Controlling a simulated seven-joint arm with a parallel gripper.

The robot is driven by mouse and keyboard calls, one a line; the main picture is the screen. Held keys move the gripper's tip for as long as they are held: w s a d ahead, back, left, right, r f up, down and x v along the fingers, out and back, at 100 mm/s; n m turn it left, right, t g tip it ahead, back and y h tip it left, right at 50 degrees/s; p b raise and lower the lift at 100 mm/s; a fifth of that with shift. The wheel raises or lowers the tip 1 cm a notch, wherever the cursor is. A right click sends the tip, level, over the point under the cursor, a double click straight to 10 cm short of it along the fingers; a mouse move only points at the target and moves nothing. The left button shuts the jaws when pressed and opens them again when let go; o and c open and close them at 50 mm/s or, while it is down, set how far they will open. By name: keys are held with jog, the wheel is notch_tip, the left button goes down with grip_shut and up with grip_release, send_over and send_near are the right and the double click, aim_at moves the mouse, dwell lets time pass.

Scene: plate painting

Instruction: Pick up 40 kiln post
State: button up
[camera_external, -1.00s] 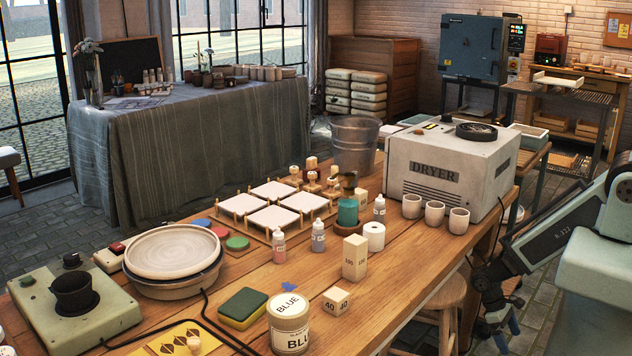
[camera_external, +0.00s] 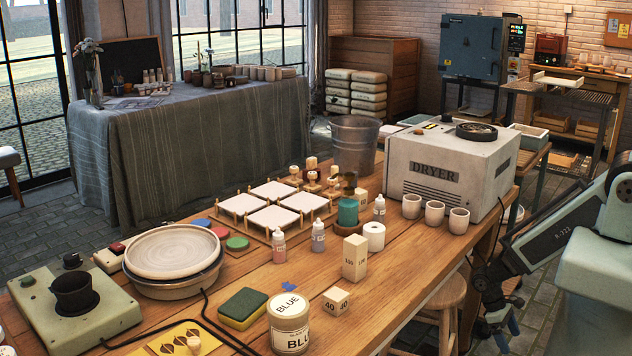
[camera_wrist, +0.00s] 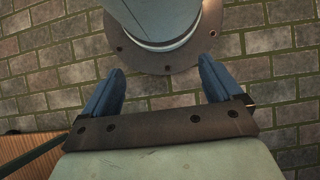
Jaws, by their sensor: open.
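The 40 kiln post (camera_external: 336,300) is a short, pale block marked 40 on its sides. It sits on the wooden table (camera_external: 385,285) near its front edge, right of the BLUE jar (camera_external: 289,325). A taller pale post marked 100 (camera_external: 355,257) stands just behind it. My gripper (camera_external: 500,336) hangs off the table at the lower right in the external view, well apart from the post. In the wrist view its two blue fingers (camera_wrist: 160,92) are spread with nothing between them. The post is not in the wrist view.
A white roll (camera_external: 374,236), white cups (camera_external: 435,213) and the DRYER box (camera_external: 450,170) stand farther back. A green-yellow sponge (camera_external: 242,307) lies left of the jar. A stool (camera_external: 445,300) stands beside the table, between it and my gripper. Bare wood lies around the post's right side.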

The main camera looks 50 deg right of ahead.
jog(key=c, duration=0.3)
jog(key=shift+c, duration=0.2)
